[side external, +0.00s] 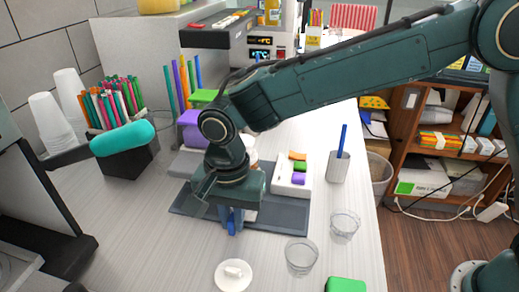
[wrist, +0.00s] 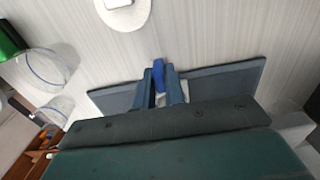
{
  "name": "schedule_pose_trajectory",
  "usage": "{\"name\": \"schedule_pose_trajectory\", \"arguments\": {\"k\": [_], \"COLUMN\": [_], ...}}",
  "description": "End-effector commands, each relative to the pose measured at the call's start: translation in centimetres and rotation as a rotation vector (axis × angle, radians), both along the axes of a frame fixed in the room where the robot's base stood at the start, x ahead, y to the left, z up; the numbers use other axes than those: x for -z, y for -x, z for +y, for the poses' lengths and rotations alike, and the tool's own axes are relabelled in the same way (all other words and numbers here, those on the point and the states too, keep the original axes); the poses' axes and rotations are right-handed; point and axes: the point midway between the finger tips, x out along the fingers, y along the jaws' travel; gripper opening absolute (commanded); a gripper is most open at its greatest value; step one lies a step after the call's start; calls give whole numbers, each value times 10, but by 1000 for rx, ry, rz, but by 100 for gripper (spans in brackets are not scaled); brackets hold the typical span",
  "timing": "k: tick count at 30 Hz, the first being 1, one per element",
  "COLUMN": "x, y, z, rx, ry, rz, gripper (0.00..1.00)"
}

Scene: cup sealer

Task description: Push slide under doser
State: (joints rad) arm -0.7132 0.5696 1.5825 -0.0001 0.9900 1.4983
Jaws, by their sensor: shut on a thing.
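My gripper (side external: 232,226) points down at the front edge of a flat dark grey plate (side external: 285,214). Its fingers are closed around a small blue piece, which shows between the fingertips (wrist: 160,88) in the wrist view as a blue handle-like part (wrist: 158,66). This piece sits at the plate's front edge; I take it for the slide's handle, but its join is hidden. The plate also shows in the wrist view (wrist: 225,83). A machine with purple and green parts (side external: 192,128) stands behind my wrist, partly hidden; I cannot tell if it is the doser.
Clear cups (side external: 300,256) (side external: 344,226) and a white lid (side external: 233,274) stand in front. A grey cup with a blue stick (side external: 339,166) is at right. A black straw holder (side external: 127,155) is left.

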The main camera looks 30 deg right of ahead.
Motion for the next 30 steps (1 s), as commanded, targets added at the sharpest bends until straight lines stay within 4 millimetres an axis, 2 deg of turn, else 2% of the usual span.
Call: {"name": "schedule_pose_trajectory", "arguments": {"k": [18,30], "x": [-1,-1], "y": [-53,-75], "z": [53,75], "rx": [1,1], "ry": [-3,-4], "rz": [-3,-4], "gripper": [0,0]}}
